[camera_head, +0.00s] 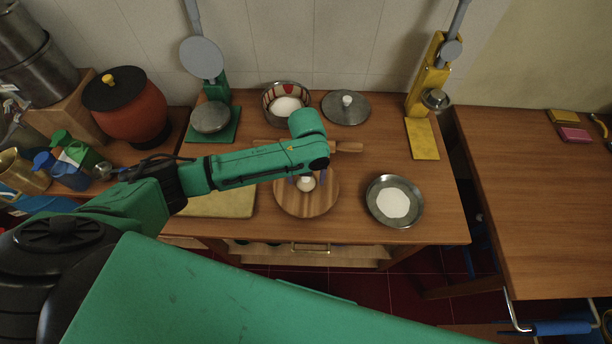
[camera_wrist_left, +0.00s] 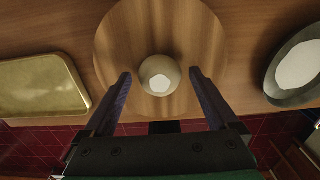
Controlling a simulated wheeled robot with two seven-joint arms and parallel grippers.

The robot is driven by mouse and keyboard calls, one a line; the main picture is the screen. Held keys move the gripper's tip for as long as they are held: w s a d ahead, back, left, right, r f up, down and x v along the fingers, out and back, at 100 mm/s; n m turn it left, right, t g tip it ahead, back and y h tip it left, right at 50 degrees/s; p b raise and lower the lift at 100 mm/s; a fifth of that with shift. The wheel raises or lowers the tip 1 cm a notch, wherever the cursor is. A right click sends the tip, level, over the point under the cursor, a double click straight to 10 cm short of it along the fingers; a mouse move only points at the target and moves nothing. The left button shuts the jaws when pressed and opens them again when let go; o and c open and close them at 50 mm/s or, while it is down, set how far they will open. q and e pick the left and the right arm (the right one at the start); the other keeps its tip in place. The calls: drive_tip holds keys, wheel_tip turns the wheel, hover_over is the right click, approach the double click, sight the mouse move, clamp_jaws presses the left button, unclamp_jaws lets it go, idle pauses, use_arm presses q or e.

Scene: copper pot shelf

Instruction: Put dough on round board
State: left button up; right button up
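The round wooden board (camera_head: 323,202) lies near the front middle of the table and also shows in the left wrist view (camera_wrist_left: 122,38). A small pale dough ball (camera_wrist_left: 158,69) is over the middle of the board, seemingly resting on it; in the head view the dough (camera_head: 306,184) is partly covered by my left wrist. My left gripper (camera_wrist_left: 160,74) points down over the board with its two fingers apart, one on each side of the dough. A gap shows between each finger and the dough. My right gripper is not in view.
A metal plate with white powder (camera_head: 375,200) stands right of the board. A yellowish tray (camera_head: 228,203) lies to its left. Behind are a rolling pin (camera_head: 349,147), a patterned bowl (camera_head: 287,88) and a lid (camera_head: 345,107). Two upright presses stand at the back.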

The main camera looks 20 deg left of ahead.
sight(306, 182)
use_arm(q)
drive_tip(key=shift+r, duration=0.25)
wheel_tip(306, 182, up, 12)
drive_tip(key=b, duration=0.1)
drive_tip(key=shift+f, duration=0.15)
idle(0.5)
